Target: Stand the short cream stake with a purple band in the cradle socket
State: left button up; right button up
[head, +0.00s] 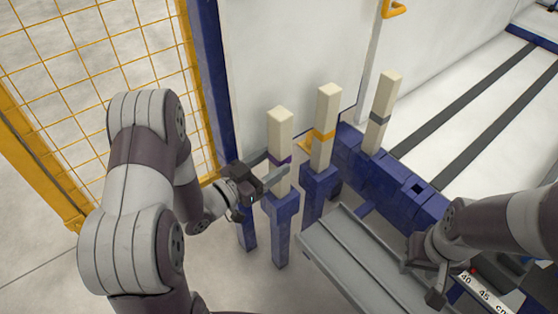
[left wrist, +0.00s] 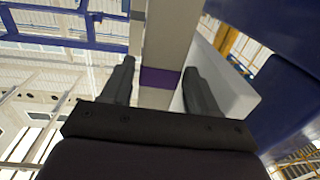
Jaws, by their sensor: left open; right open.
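The cream stake with a purple band (head: 280,135) stands upright in a blue post (head: 282,225), left of the other stakes. My left gripper (head: 270,170) is at its band, with its open fingers on either side. In the left wrist view the stake (left wrist: 170,35) and its purple band (left wrist: 160,78) show between the two fingers (left wrist: 160,85), with gaps visible at the sides. A blue beam (head: 390,175) at the right has a dark square hole (head: 418,188), apparently the empty socket. My right gripper (head: 428,282) is open and empty at the lower right.
A cream stake with an orange band (head: 326,110) stands in a neighbouring blue post. One with a grey band (head: 384,100) stands at the blue beam. A grey trough (head: 350,260) lies in front. A yellow mesh fence (head: 100,60) is at the left.

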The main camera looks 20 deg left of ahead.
aim_at(286, 126)
pick_arm(q)
jog(key=b+x, duration=0.1)
jog(key=x, duration=0.4)
jog(key=c, duration=1)
jog(key=shift+o, duration=0.2)
notch_tip(286, 126, up, 9)
jog(key=p, duration=0.8)
jog(key=shift+f, duration=0.1)
